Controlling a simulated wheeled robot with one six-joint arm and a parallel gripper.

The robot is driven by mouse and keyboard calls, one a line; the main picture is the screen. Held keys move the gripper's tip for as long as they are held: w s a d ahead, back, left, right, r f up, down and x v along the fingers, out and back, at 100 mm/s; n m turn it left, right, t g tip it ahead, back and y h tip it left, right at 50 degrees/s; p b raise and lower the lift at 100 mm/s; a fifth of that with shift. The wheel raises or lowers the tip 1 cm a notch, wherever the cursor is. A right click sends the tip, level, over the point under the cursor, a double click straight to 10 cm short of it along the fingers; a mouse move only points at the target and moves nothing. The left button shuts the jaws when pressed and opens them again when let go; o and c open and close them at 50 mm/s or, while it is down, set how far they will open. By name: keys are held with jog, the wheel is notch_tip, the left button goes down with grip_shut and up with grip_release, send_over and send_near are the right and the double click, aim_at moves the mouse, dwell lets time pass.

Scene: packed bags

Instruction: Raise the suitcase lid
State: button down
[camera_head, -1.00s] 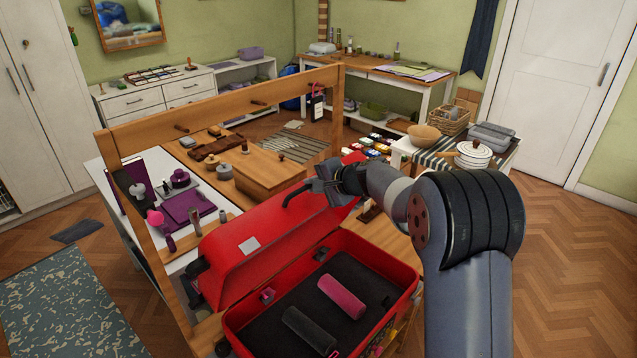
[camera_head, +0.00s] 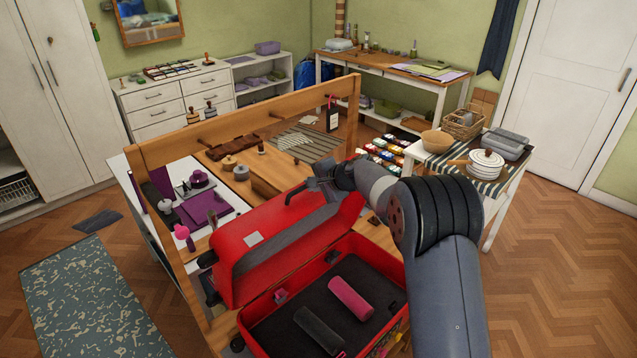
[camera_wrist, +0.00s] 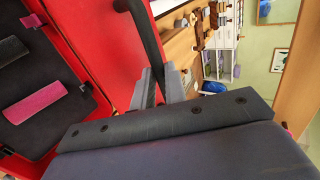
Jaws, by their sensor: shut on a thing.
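The red suitcase (camera_head: 262,323) stands open, with two rolled items inside, a pink roll (camera_head: 350,298) and a dark grey roll (camera_head: 318,331). Its red lid (camera_head: 236,262) is raised and tilted back towards the wooden rail, with a pale label on its outer face. My gripper (camera_head: 316,186) is at the upper edge of the lid, shut on the black lid handle (camera_head: 294,194). In the wrist view the handle (camera_wrist: 146,42) runs between my two grey fingers (camera_wrist: 157,88). The exact finger contact is partly hidden by the wrist.
A wooden rail frame (camera_head: 240,118) with pegs stands right behind the lid. A bench with purple items (camera_head: 205,206) lies to the left. Floor is clear at the far right.

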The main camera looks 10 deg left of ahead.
jog(key=shift+w+a+r, duration=0.2)
jog(key=shift+w+a, duration=0.45)
jog(key=shift+a, duration=0.25)
jog(key=shift+w+a+r, duration=0.15)
jog(key=shift+w+a, duration=0.5)
jog(key=shift+a, duration=0.25)
jog(key=shift+g+h, duration=0.4)
jog(key=shift+h, duration=0.2)
jog(key=w+a, duration=0.1)
jog(key=a, duration=0.1)
jog(key=w+a, duration=0.2)
jog(key=shift+w+a, duration=0.1)
jog(key=shift+a, duration=0.05)
